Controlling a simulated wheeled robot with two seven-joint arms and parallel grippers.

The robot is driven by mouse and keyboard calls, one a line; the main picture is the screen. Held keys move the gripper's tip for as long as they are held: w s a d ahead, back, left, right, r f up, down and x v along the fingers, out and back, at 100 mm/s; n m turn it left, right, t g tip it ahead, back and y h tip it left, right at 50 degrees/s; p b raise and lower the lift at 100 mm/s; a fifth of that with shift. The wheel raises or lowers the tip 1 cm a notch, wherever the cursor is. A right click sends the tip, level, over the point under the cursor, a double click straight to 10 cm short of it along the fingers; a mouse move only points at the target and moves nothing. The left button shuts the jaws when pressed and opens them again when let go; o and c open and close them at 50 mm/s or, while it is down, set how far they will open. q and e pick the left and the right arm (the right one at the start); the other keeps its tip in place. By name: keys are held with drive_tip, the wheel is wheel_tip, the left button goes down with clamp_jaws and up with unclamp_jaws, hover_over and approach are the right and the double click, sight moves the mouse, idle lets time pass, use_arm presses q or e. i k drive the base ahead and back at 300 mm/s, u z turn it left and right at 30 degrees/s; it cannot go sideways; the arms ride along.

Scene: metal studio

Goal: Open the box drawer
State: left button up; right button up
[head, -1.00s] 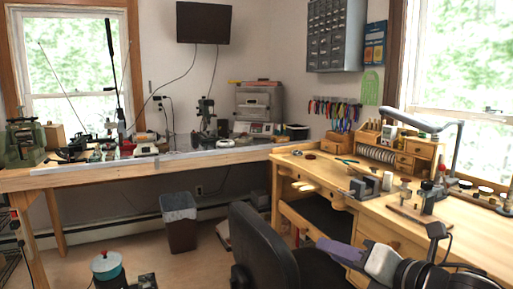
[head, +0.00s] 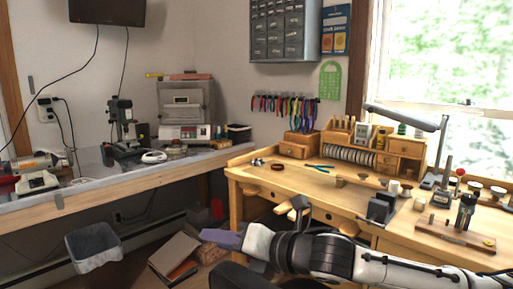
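A wooden desktop organizer (head: 400,148) with small drawers stands at the back of the wooden workbench (head: 330,190). A small wooden box (head: 299,146) with a drawer front and tools on top stands to its left. Their drawer fronts look closed. I cannot tell which of them is the box of the task. My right arm comes in from the right, low in front of the bench. Its gripper (head: 222,238), with purple fingers, points left and is well below and apart from both boxes. The finger gap does not show. My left gripper is out of view.
A vise (head: 381,208) and a wooden board with a tool (head: 455,232) are on the bench's right part. Pliers (head: 320,168) lie near the boxes. A lined bin (head: 93,246) and a leaning cardboard piece (head: 174,255) are on the floor. A chair's dark back shows at the bottom.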

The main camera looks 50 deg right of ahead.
sight(290, 150)
drive_tip(key=i, duration=2.2)
drive_tip(key=z, duration=1.7)
drive_tip(key=i, duration=0.95)
drive_tip(key=z, duration=1.45)
drive_tip(key=i, duration=0.6)
drive_tip(key=u, duration=1.05)
